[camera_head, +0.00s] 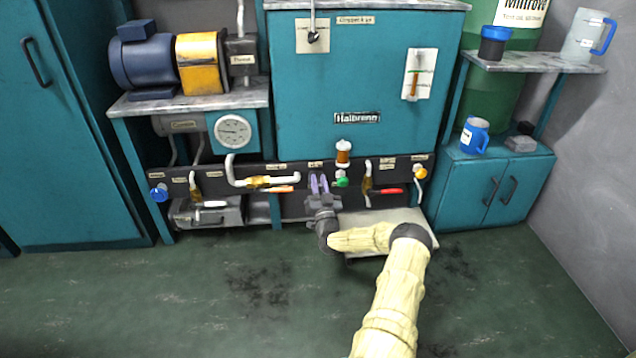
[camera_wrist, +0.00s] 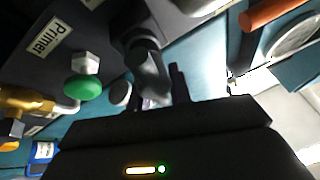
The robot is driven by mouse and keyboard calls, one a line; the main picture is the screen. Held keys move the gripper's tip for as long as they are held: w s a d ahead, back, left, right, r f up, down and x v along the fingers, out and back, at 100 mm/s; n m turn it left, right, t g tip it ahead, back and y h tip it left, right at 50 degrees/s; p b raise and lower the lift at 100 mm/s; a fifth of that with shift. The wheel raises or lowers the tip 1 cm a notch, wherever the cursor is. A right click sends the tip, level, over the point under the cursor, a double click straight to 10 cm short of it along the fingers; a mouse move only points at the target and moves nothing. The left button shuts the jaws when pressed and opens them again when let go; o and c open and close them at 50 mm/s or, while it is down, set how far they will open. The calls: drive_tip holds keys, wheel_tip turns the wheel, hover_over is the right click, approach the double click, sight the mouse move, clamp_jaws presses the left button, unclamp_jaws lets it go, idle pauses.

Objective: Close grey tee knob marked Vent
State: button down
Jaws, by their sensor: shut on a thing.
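My gripper (camera_head: 319,183), with purple fingers, reaches the dark valve panel just left of the green knob. It is shut on the grey tee knob, which it hides in the head view. In the wrist view a dark grey curved handle, the tee knob (camera_wrist: 148,68), shows at the fingers of my gripper (camera_wrist: 162,88). The Vent label cannot be read in either view. How far the knob is turned cannot be told.
A green knob (camera_head: 341,182) sits close to the right, also in the wrist view (camera_wrist: 82,86), near a Primer label (camera_wrist: 47,38). A red-handled valve (camera_head: 388,190) and an orange-handled valve (camera_head: 270,187) flank my gripper. A yellow knob (camera_head: 420,172) is farther right. Open floor lies in front.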

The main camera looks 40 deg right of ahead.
drive_tip(key=shift+d+f, duration=0.15)
drive_tip(key=c, duration=1.3)
unclamp_jaws()
drive_tip(key=shift+c, duration=0.2)
drive_tip(key=shift+s, duration=0.1)
drive_tip(key=shift+s+a+p, duration=0.3)
drive_tip(key=shift+p, duration=0.1)
drive_tip(key=p+v, duration=0.7)
drive_tip(key=v, duration=0.9)
drive_tip(key=shift+s+f, duration=0.2)
drive_tip(key=shift+f, duration=0.15)
drive_tip(key=shift+c, duration=0.2)
